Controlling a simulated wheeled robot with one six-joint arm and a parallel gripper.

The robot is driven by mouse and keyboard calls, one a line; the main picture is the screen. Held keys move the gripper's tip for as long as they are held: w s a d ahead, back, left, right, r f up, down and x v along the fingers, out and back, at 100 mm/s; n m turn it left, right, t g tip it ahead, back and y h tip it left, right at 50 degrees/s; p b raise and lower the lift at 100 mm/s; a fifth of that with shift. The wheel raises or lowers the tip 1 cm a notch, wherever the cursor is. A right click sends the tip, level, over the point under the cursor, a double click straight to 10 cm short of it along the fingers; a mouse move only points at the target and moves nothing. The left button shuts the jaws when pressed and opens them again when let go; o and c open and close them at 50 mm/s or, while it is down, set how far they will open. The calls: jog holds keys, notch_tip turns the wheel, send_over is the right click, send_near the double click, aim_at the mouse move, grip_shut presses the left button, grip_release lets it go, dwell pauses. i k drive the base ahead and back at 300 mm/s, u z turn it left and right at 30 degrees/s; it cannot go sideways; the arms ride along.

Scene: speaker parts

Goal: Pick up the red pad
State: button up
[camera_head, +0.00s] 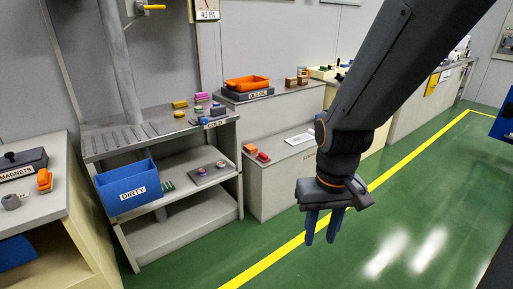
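A small red piece (263,157), which looks like the red pad, lies on the grey low bench (282,172) in the middle of the camera_head view. A small orange piece (250,149) lies close behind it to the left. My gripper (322,229) hangs over the green floor, to the right of the bench and nearer the camera. Its two blue fingers point down with a gap between them. Nothing shows between them. The gripper is apart from the red piece.
A white sheet (299,139) lies behind the red piece. A shelf unit (160,157) on the left bears a blue DIRTY bin (131,188) and several small coloured parts. An orange tray (247,83) stands on the raised bench. The floor (400,230) is clear.

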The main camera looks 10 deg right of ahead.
aim_at(262, 157)
jog(key=u, duration=0.15)
jog(key=i, duration=2.25)
jog(key=z, duration=0.35)
